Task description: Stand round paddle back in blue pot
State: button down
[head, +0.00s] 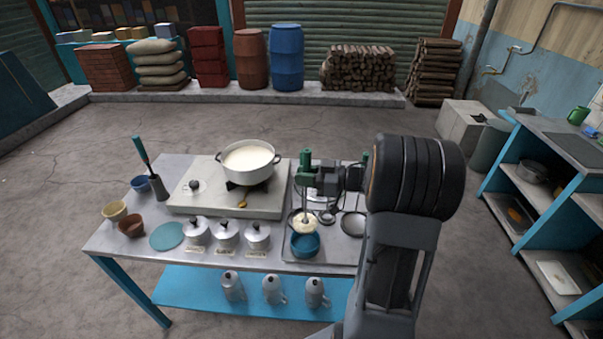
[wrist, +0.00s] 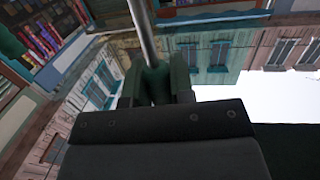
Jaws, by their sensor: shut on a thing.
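The round paddle has a dark green handle (head: 305,158), a thin metal shaft and a pale round end (head: 304,225). My gripper (head: 309,180) is shut on the handle, and the paddle hangs about upright with its round end down. The blue pot (head: 305,246) stands on a grey tray at the front of the table. The round end shows just above and behind the pot's far rim in the picture; I cannot tell whether it touches the rim. In the wrist view the handle (wrist: 155,82) sits between the fingers, with the shaft running up.
A white pot of milk (head: 249,160) stands on the stove slab to the left. Several lidded metal pots (head: 227,236) stand left of the blue pot. A green-handled tool (head: 142,150) stands in a dark holder at the far left.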

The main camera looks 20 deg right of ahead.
jog(key=shift+a+f+b, duration=0.15)
jog(key=shift+f+b, duration=1.7)
jog(key=shift+f, duration=0.6)
jog(key=shift+a+f+b, duration=0.15)
jog(key=shift+f+b, duration=1.65)
jog(key=shift+f, duration=0.6)
jog(key=c, duration=0.9)
grip_release()
jog(key=shift+d, duration=0.15)
jog(key=b+v, duration=0.1)
jog(key=v, duration=1.2)
jog(key=shift+d, duration=0.2)
